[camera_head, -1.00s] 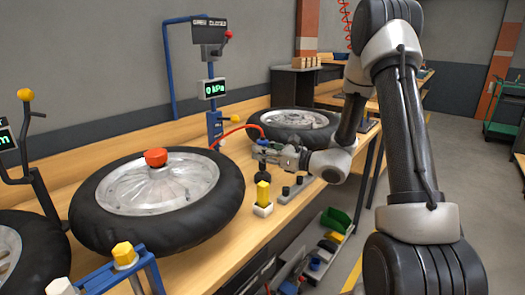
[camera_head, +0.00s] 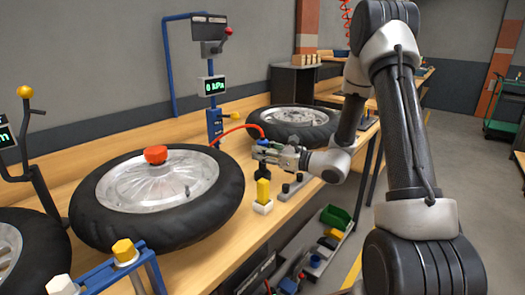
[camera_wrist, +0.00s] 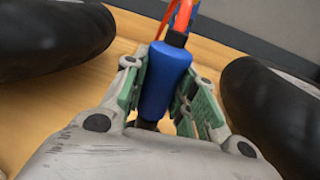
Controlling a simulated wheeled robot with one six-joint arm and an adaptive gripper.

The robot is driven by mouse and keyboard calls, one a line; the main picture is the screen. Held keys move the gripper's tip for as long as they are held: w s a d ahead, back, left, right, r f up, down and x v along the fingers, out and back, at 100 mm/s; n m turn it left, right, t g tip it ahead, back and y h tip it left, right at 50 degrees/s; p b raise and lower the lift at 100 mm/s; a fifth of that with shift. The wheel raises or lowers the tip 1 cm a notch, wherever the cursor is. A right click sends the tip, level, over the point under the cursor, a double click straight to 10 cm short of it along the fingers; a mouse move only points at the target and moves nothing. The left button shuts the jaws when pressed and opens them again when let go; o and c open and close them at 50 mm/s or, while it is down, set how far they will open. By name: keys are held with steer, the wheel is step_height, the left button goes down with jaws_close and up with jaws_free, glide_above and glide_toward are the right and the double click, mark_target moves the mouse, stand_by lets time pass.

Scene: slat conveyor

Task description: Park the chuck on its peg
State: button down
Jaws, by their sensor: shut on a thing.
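My gripper (camera_head: 264,153) is shut on the chuck. In the wrist view, the chuck is a blue body (camera_wrist: 166,78) between the green finger pads of my gripper (camera_wrist: 158,92), with an orange-red hose at its far end. In the head view the fingers mostly hide the chuck, and a dark piece (camera_head: 264,171) shows just below them. I cannot tell whether this is part of the chuck or a separate thing. A grey bar with small dark posts (camera_head: 286,189) lies to the right on the bench edge. I cannot tell which post is the chuck's peg.
A yellow block in a white base (camera_head: 263,207) stands just below my gripper in the head view. A wheel with a red cap (camera_head: 155,155) lies left, another wheel (camera_head: 300,124) behind. The red hose (camera_head: 235,129) arches to a blue stand reading 0 kPa (camera_head: 212,87).

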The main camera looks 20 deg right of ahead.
steer(key=shift+f, duration=0.3)
steer(key=c, duration=1.1)
jaws_free()
steer(key=shift+r, duration=5.55)
